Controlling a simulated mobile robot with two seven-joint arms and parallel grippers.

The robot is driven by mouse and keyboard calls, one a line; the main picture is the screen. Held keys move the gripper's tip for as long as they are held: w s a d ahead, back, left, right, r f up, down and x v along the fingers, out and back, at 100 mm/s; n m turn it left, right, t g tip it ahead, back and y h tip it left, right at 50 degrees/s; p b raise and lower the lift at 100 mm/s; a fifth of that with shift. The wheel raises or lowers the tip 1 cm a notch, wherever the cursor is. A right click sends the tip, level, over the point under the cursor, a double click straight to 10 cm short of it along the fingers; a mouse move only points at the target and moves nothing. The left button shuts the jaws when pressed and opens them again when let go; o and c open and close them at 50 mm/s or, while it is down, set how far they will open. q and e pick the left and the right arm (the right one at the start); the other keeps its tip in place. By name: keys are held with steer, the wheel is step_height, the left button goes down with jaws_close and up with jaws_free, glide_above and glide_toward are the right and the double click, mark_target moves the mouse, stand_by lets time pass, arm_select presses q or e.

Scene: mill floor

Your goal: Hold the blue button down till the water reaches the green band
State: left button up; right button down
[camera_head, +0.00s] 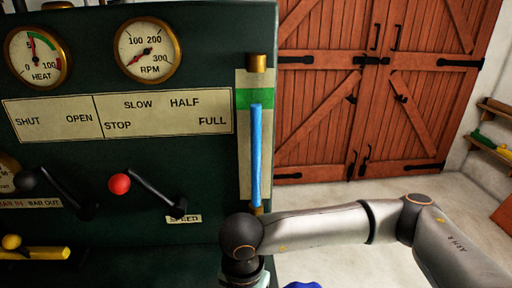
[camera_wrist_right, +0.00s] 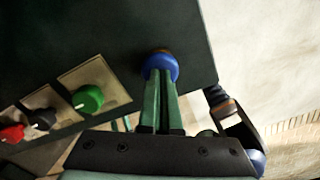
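The water gauge (camera_head: 244,150) stands upright on the dark green panel, with a blue water column (camera_head: 255,150) in it. The water's top edge lies within the lower part of the green band (camera_head: 241,98). The blue button (camera_wrist_right: 161,64) shows in the right wrist view on the panel. My right gripper (camera_wrist_right: 160,82) is shut, its green fingers together and their tips against the button, covering its near side. How deep the button is pressed cannot be told. In the head view my right arm comes in from the right, its wrist below the gauge. My left gripper is not in view.
The panel carries a heat dial (camera_head: 36,56), an RPM dial (camera_head: 148,50) and a red-knobbed lever (camera_head: 120,183). A green knob (camera_wrist_right: 88,99) sits left of the button. Wooden doors (camera_head: 370,90) and open floor lie beyond.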

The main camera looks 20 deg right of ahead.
steer(key=shift+r, duration=0.1)
steer(key=shift+r+p, duration=1.45)
steer(key=shift+r, duration=0.9)
steer(key=shift+s+f, duration=0.1)
